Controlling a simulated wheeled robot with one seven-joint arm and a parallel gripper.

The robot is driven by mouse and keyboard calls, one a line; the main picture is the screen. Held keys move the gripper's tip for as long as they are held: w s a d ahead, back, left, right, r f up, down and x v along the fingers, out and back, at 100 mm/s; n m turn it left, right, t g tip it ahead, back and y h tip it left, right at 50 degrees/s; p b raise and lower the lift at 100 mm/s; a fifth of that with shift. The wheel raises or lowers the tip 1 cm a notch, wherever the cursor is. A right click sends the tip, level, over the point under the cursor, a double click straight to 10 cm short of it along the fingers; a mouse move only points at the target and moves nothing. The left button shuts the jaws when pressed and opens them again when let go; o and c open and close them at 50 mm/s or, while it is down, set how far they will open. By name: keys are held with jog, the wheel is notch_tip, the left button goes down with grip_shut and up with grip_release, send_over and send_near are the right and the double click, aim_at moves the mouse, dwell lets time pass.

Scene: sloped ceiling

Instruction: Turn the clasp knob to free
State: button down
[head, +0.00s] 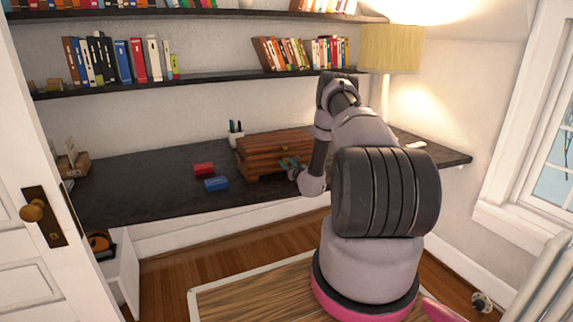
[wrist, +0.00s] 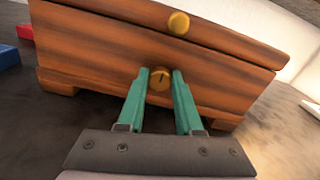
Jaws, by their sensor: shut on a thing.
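A wooden chest (head: 262,150) stands on the dark desk in the head view, and its front fills much of the wrist view (wrist: 100,55). A round brass clasp knob (wrist: 159,79) with a dark slot mark sits on the lower front. My gripper (wrist: 162,76) has its two green fingers on either side of this knob, shut on it. A second, plain brass knob (wrist: 178,23) sits higher, near the lid edge. In the head view my gripper (head: 287,164) is at the chest's front, and the clasp knob cannot be made out there.
A red block (head: 204,168) and a blue block (head: 216,184) lie on the desk (head: 130,185) left of the chest. A pen cup (head: 236,138) stands behind it. Bookshelves (head: 220,77) run above. A lamp (head: 391,50) stands at the back right. The desk's left middle is clear.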

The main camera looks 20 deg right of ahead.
jog(key=m, duration=0.3)
jog(key=shift+d+m, duration=0.1)
jog(key=shift+m, duration=0.2)
jog(key=m, duration=0.5)
jog(key=shift+f, duration=0.1)
jog(key=m, duration=0.5)
jog(key=shift+m, duration=2.1)
jog(key=c, duration=0.6)
grip_release()
